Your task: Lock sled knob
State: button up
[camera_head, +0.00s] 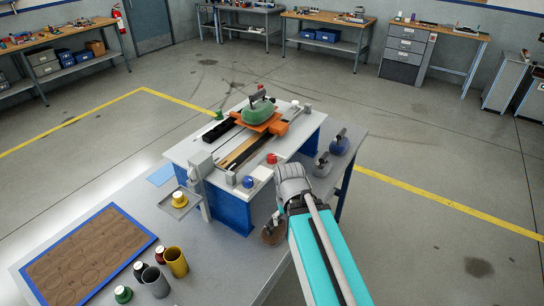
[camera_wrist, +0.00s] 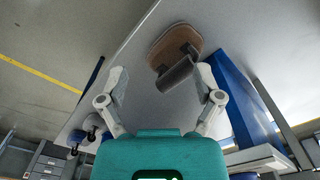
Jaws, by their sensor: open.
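An orange sled (camera_head: 284,127) sits on the rails of the white-topped test rig (camera_head: 190,150), with a green pad (camera_head: 258,113) and dark handle on top. I cannot tell which is the sled knob. My gripper (camera_wrist: 160,73) is open. In the wrist view, the dark handle of a brown pad (camera_wrist: 172,42) appears between the fingertips; I cannot tell whether they touch. That brown pad (camera_head: 272,236) is on the grey table, partly behind my gripper.
Two more handled pads, grey (camera_head: 322,168) and blue (camera_head: 340,145), stand right of the rig. A brown blue-edged mat (camera_head: 88,256) and several cups, including a yellow cup (camera_head: 176,262), are at the front left. Benches line the far walls; the floor between is open.

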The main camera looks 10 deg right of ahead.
notch_tip(320, 180, up, 22)
jog(key=f+n+p, duration=0.1)
jog(key=n+p, duration=0.8)
jog(key=p, duration=1.3)
send_over(272, 156)
jog(key=shift+w+r, duration=0.1)
jog(key=shift+r, duration=0.15)
jog(key=shift+f+b, duration=0.2)
jog(key=shift+b, duration=0.25)
notch_tip(272, 156, down, 13)
jog(key=b, duration=1.3)
jog(key=shift+f, duration=0.2)
